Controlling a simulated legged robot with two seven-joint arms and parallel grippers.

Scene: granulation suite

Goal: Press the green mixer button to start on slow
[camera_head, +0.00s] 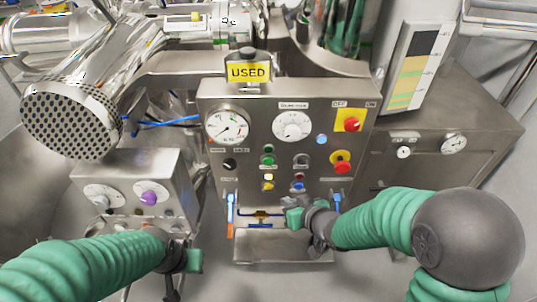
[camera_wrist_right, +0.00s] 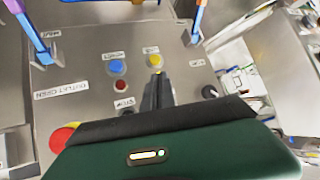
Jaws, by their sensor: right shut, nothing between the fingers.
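The steel control panel (camera_head: 245,190) stands ahead, with a green button (camera_head: 267,160) in its left button column. A yellow button (camera_head: 268,177) sits below the green one. A blue button (camera_head: 297,177) and a small red button are to the right. My right gripper (camera_head: 292,212) is shut and empty, in front of the panel's lower part. In the right wrist view its fingertips (camera_wrist_right: 157,76) point at the panel beside the yellow button (camera_wrist_right: 155,60); contact cannot be told. The green button is not visible there. My left gripper (camera_head: 181,258) is low at the left, its jaws unclear.
Two dials (camera_head: 292,126) and a yellow-backed red switch (camera_head: 347,121) are higher on the panel. A red emergency-type knob on yellow (camera_head: 341,161) is at right. Blue-handled levers (camera_head: 336,200) flank the lower panel. A smaller control box (camera_head: 150,180) stands at left.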

